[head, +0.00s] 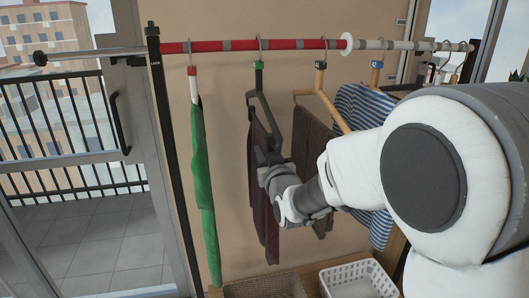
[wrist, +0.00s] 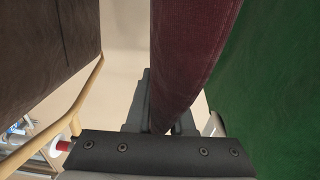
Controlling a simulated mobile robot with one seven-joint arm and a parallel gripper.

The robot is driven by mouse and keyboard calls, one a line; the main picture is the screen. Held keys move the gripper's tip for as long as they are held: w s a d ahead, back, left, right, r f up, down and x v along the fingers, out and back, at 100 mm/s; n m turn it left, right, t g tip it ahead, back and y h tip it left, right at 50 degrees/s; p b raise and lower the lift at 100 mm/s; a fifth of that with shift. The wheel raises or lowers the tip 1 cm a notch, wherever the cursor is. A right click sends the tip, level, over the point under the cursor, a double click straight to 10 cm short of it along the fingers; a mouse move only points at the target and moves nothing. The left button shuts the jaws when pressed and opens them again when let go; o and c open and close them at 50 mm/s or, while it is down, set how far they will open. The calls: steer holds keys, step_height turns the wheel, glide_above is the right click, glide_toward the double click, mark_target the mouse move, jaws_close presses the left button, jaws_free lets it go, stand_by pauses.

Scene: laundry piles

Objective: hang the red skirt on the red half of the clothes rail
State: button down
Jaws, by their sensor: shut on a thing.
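The dark red skirt (head: 262,205) hangs from a dark grey hanger (head: 252,103) with a green marker near its hook. The hook is at the red half of the rail (head: 205,46); I cannot tell if the rail bears its weight. My gripper (head: 263,165) is shut on the skirt below the hanger. In the wrist view the skirt (wrist: 192,55) runs down between the fingers (wrist: 160,125), hiding part of them. A white disc (head: 346,44) divides the red half from the white half (head: 395,44).
A green garment (head: 200,170) hangs left of the skirt. To the right are a brown garment (head: 308,138) on a wooden hanger and a blue striped garment (head: 362,105). A brown basket (head: 262,287) and white basket (head: 358,280) stand below. Rail between green garment and skirt is free.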

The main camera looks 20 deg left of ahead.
steer(key=c, duration=0.7)
jaws_free()
steer(key=shift+s, duration=0.15)
